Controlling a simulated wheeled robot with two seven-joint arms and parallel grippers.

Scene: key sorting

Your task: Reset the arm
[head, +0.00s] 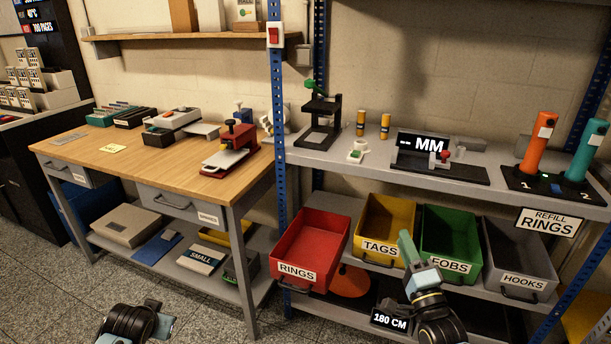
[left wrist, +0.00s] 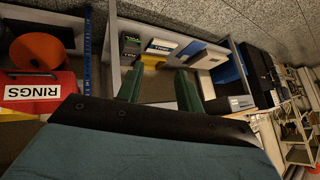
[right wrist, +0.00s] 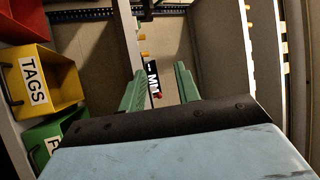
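My right gripper (head: 407,247) is raised in front of the shelf unit, before the yellow TAGS bin (head: 383,222) and the green FOBS bin (head: 447,226) in the head view. In the right wrist view its two green fingers (right wrist: 160,92) stand apart with nothing between them. My left arm shows low at the left of the head view, with its fingers out of that picture. In the left wrist view the left gripper's green fingers (left wrist: 160,88) are spread and empty, facing the lower shelf of the wooden table (head: 135,160).
A red RINGS bin (head: 310,245) and a grey HOOKS bin (head: 517,258) stand in the same row. An MM gauge (head: 428,148) and orange and teal cylinders (head: 536,142) are on the grey shelf above. A blue post (head: 278,130) stands between table and shelf. Floor in front is open.

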